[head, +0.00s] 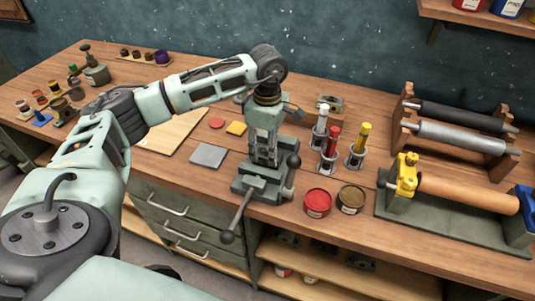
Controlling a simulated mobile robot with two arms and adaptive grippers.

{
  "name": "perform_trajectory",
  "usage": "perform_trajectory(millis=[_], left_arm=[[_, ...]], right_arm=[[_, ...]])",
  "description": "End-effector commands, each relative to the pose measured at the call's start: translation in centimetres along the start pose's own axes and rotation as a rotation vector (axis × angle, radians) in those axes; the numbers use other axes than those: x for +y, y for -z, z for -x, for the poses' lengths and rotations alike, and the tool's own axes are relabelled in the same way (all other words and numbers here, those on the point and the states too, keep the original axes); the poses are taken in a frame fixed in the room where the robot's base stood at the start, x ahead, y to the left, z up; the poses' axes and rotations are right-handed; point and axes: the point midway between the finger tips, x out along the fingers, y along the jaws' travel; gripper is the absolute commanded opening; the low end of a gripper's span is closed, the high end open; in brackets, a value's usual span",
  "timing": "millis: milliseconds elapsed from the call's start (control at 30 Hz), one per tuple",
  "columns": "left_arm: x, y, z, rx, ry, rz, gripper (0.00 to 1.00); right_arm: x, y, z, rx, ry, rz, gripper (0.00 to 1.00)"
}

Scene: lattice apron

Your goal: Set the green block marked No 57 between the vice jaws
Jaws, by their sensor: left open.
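The dark green-grey vice (254,187) stands near the front edge of the bench, with a bar handle at its front and a ball-ended lever at its right. My left arm reaches in from the left, and my left gripper (264,158) points down right over the vice, its fingers open at jaw height. The fingers hide most of the space between the jaws. I cannot make out the green block marked No 57; whether it is between the fingers or jaws cannot be told. My right gripper is out of view.
White, red and yellow tubes (331,142) stand in holders close right of the vice, with a red tin (318,203) and a brown tin (351,199) in front. A grey plate (208,156) lies left. Rollers on a rack (460,137) fill the right.

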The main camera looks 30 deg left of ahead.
Motion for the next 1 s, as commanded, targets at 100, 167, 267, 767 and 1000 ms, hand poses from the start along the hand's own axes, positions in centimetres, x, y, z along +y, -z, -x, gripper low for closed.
perform_trajectory(millis=[100, 167, 267, 767, 1000], left_arm=[[0.1, -0.1, 2.5, -0.002, -0.007, -0.002, 0.42], [0.2, -0.1, 3.9, -0.003, -0.007, -0.001, 0.42], [0.1, -0.1, 5.9, -0.003, -0.006, -0.002, 0.42], [0.0, 0.0, 9.5, -0.001, 0.0, -0.001, 0.42], [0.0, 0.0, 9.5, -0.001, 0.0, -0.001, 0.42]], right_arm=[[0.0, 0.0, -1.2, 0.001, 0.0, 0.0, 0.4], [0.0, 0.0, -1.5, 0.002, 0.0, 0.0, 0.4], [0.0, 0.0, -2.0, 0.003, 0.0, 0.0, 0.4], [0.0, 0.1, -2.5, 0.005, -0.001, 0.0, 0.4], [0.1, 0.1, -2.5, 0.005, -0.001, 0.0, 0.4]])
